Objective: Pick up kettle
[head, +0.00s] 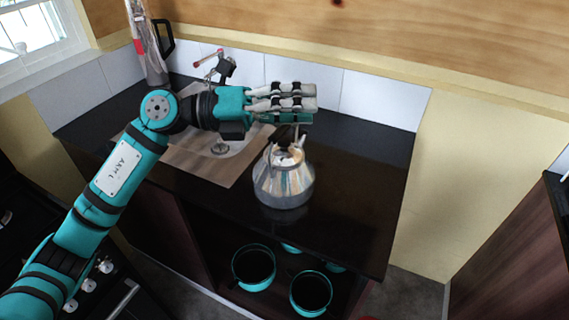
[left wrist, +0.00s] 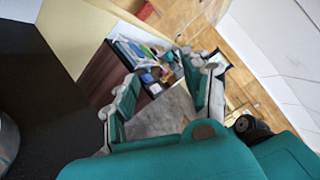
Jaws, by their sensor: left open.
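A shiny metal kettle (head: 284,186) stands upright on the black countertop, near its front edge. Its dark handle is partly hidden behind or under my left gripper. My left gripper (head: 308,104) is above and just behind the kettle in the head view, pointing right, open with nothing between its fingers. In the left wrist view the open fingers (left wrist: 158,72) point past the counter, and a curved metal edge of what looks like the kettle (left wrist: 7,142) shows at the left border. I cannot tell if the gripper touches the handle. My right gripper is not in view.
A tall bottle-like appliance (head: 147,48) stands at the back left. Teal pots (head: 254,267) sit on a shelf below the counter. The countertop (head: 362,180) right of the kettle is clear.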

